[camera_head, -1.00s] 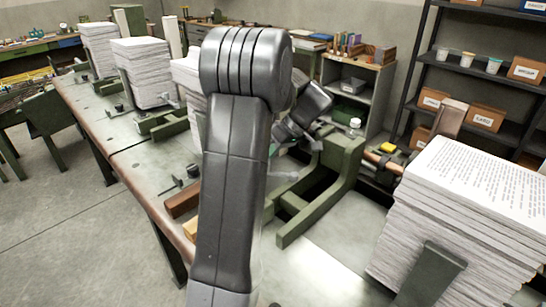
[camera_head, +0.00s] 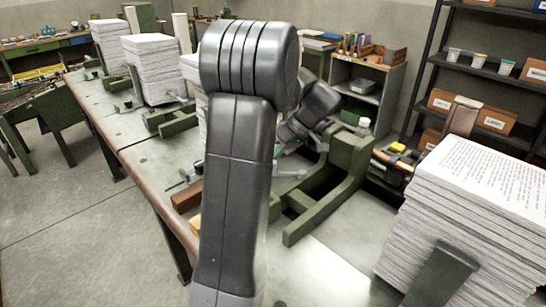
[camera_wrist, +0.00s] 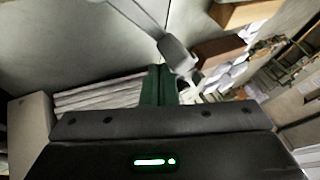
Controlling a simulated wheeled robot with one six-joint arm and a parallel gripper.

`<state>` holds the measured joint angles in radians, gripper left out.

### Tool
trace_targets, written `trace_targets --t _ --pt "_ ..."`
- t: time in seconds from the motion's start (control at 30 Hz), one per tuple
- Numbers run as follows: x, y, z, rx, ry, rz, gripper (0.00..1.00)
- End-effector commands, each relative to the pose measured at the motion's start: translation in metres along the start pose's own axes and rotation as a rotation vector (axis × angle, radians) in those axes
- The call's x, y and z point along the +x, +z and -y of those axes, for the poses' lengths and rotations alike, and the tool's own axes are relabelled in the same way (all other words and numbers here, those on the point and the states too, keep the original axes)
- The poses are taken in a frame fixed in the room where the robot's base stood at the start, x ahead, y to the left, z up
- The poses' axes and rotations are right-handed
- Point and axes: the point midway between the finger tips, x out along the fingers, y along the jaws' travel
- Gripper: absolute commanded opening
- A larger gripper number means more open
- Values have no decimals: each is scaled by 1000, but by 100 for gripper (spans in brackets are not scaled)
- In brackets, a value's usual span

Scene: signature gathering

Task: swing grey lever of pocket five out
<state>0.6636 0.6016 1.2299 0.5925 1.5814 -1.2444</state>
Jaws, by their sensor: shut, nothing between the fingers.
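A grey lever (camera_wrist: 176,54) with a blocky end shows in the wrist view, just beyond the dark body of my gripper (camera_wrist: 160,122). A green frame part (camera_wrist: 158,86) stands beside it. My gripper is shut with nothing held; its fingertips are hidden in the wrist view. In the head view my arm covers much of the middle, and a light grey lever-like part (camera_head: 289,174) shows right of it, beside an empty green cradle (camera_head: 335,190). I cannot read a number on any pocket. I cannot tell whether my gripper touches the lever.
A tall paper stack (camera_head: 470,225) stands at the right, near a green upright plate (camera_head: 440,275). More paper stacks (camera_head: 155,70) stand in cradles along the long table at the left. A shelf (camera_head: 490,75) with cups and boxes is behind. Open floor (camera_head: 55,225) lies left of the table.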

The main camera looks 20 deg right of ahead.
Motion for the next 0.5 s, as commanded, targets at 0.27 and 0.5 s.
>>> trace_targets --t 0.27,0.5 --pt "-22 0 -1 -1 4 -2 0" --pt "-78 0 -1 -1 4 -2 0"
